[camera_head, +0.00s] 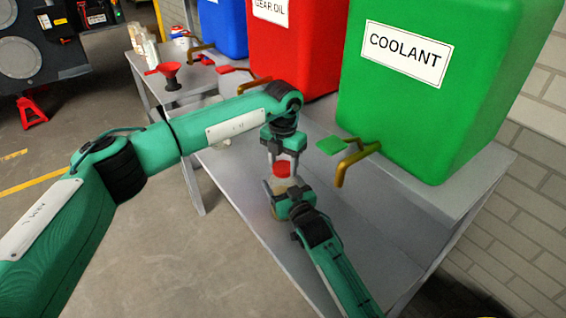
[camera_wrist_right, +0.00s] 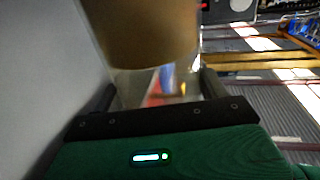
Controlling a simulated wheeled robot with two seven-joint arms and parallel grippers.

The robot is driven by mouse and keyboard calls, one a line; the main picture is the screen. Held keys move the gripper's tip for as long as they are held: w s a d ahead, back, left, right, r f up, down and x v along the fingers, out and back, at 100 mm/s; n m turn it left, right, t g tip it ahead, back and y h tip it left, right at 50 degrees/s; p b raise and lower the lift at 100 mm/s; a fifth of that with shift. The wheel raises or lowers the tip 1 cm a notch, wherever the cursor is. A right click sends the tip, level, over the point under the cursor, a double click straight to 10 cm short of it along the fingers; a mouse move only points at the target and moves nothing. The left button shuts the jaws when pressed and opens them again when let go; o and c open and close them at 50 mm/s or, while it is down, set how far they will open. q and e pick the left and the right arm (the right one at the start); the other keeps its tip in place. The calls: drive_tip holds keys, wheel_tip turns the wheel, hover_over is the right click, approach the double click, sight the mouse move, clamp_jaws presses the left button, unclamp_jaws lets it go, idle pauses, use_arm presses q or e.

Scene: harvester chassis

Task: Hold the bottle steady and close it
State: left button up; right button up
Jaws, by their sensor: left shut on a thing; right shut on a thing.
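The bottle (camera_head: 279,209) stands upright near the front edge of the grey bench, mostly hidden behind my right gripper. My right gripper (camera_head: 283,190) comes from the lower right and is shut on the bottle. In the right wrist view a blurred brownish part of the bottle (camera_wrist_right: 150,35) shows just beyond the right gripper (camera_wrist_right: 158,88). My left gripper (camera_head: 284,162) points down from above and is shut on a red cap (camera_head: 282,170). The cap is directly over the bottle's top; I cannot tell whether it touches or is seated.
The grey bench (camera_head: 350,230) carries a green COOLANT tank (camera_head: 420,120), a red GEAR OIL tank (camera_head: 300,55) and a blue tank (camera_head: 223,28). The green tank's brass tap (camera_head: 355,160) juts out right of the grippers.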

use_arm(q)
drive_tip(key=o, duration=1.2)
drive_tip(key=shift+c, duration=0.2)
wheel_tip(320, 180, up, 12)
use_arm(e)
drive_tip(key=o, duration=2)
drive_tip(key=shift+c, duration=0.2)
